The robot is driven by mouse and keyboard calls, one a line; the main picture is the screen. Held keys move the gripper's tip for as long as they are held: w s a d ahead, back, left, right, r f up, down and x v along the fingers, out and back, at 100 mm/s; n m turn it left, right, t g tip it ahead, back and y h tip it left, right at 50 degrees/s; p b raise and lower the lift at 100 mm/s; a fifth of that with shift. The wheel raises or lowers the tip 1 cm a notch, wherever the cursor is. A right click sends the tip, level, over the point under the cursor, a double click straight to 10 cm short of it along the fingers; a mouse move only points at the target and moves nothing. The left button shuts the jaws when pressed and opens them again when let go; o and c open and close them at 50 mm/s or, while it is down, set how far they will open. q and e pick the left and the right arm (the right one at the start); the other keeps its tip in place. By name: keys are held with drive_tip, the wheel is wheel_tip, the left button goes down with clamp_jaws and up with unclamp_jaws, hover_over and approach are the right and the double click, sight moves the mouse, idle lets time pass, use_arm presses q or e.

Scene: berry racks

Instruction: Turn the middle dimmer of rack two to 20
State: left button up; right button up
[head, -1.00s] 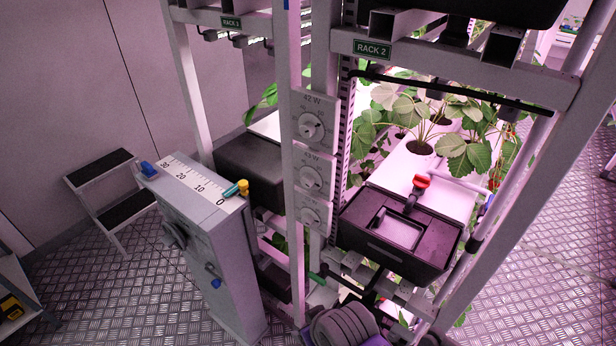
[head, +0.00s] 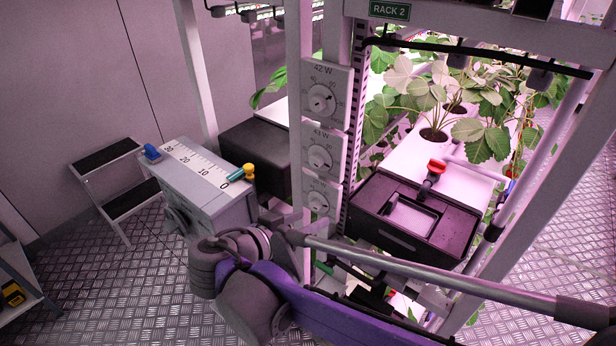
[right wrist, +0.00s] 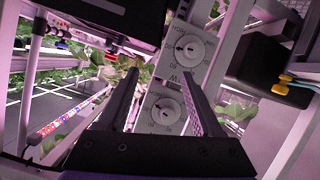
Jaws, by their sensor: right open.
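Rack two's post carries three dimmers in a column in the head view: the top dimmer (head: 320,98), the middle dimmer (head: 320,158) and the bottom dimmer (head: 319,202). Each has a round pale knob on a grey plate; the exact settings are too small to read. My right gripper (right wrist: 160,75) is open and empty in the right wrist view, its fingers pointing towards the dimmers. That view looks upside down and shows an upper knob (right wrist: 190,50) and a lower knob (right wrist: 165,112); I cannot tell which dimmers. In the head view the fingers are hard to make out. My left gripper is not in view.
A grey cabinet (head: 215,202) with a scale and a yellow knob (head: 249,172) stands left of the dimmers. A black box (head: 375,232) with a red valve (head: 436,167) is to their right. A step stool (head: 112,158) stands at the left. Plants fill the rack behind.

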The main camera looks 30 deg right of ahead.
sight(313, 163)
drive_tip(key=w+a+r+m+t+h+b, duration=0.1)
drive_tip(key=w+a+r+m+t+h, duration=0.1)
drive_tip(key=w+a+r+m+h, duration=0.4)
drive_tip(key=shift+n+y, duration=0.5)
drive_tip(key=shift+y, duration=0.4)
drive_tip(key=x, duration=0.3)
drive_tip(key=s+x, duration=0.1)
drive_tip(key=x, duration=0.3)
drive_tip(key=s+d+x, duration=0.1)
drive_tip(key=x, duration=0.2)
drive_tip(key=shift+d+r, duration=0.25)
drive_tip(key=shift+d, duration=0.1)
clamp_jaws()
